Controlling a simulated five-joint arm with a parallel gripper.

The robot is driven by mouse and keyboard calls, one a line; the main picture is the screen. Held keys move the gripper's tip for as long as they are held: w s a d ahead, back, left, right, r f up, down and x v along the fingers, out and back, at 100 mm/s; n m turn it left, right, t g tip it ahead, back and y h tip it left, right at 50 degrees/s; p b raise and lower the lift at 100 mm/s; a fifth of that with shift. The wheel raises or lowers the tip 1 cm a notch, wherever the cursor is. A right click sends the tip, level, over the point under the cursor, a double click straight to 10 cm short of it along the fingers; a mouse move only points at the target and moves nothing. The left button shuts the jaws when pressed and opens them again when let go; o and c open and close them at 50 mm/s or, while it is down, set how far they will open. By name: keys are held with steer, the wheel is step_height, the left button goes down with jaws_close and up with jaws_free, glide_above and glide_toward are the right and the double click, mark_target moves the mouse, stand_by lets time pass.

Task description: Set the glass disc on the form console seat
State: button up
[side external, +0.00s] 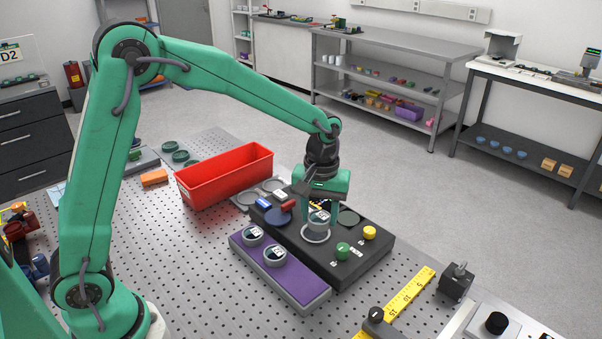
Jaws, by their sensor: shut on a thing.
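My gripper (320,208) points down over the black console (345,272) and is shut on a glass disc (319,218), a small round piece with a grey rim and a pale label. The disc is just above or at a light ring-shaped seat (316,239) on the console's top; I cannot tell whether they touch. The fingers partly hide the disc. Two similar discs, one at the back (252,235) and one nearer (275,255), lie on a purple-topped tray (300,284) along the console's near left side.
The console also carries a green knob (343,249), a yellow knob (369,232), a dark blue round pad (278,216) and a dark green round pad (348,217). A red bin (225,178) stands behind left. A yellow ruler (405,300) lies at the front right.

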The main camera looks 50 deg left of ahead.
mark_target(316, 234)
steer(key=w+a+f, duration=0.2)
steer(key=a, duration=0.1)
steer(key=shift+w+a+f, duration=0.3)
steer(key=shift+w, duration=0.05)
steer(key=shift+f, duration=2)
steer(key=shift+f, duration=0.4)
